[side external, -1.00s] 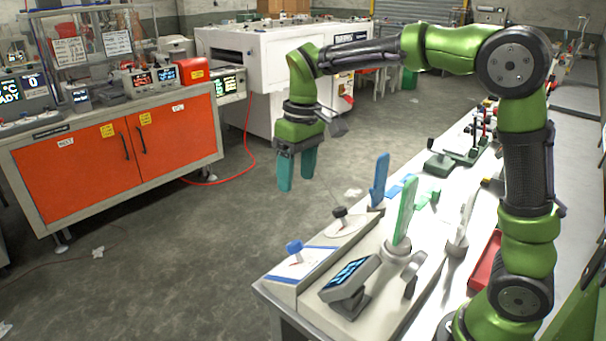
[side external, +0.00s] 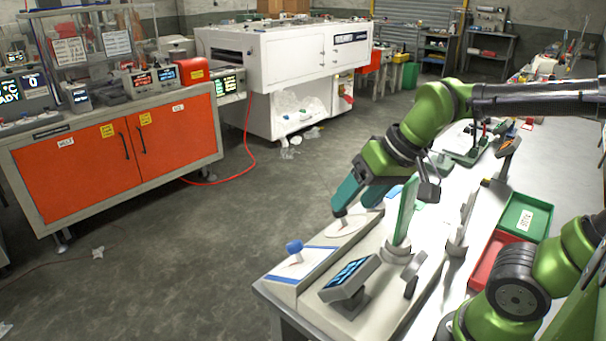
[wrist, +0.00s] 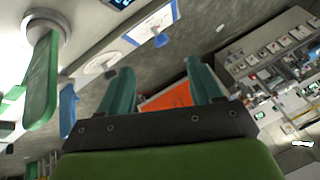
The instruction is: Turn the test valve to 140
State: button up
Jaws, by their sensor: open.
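Two knobs with pointer dials sit at the bench's left edge; I cannot tell which is the test valve. The blue knob (side external: 295,247) stands on a white, blue-edged panel (side external: 312,266); it also shows in the wrist view (wrist: 160,40). The other dial, a pale round plate (side external: 345,229), lies just behind it, with its dark knob mostly hidden by my gripper in the side view. This plate also shows in the wrist view (wrist: 97,65). Nothing shows between the fingers (wrist: 163,85).
A small display (side external: 348,278) stands at the bench's front. An upright green glove form (side external: 403,212) stands close right of my gripper. Green (side external: 524,216) and red (side external: 489,262) trays lie farther right. An orange cabinet (side external: 75,165) stands across the open floor.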

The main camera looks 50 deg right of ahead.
jog(key=shift+s+d+r+t, duration=0.15)
jog(key=shift+s+t, duration=0.25)
jog(key=shift+s, duration=0.4)
jog(key=shift+s+r+t, duration=0.15)
jog(key=shift+s+t, duration=0.25)
jog(key=shift+s, duration=0.4)
jog(key=shift+r, duration=0.1)
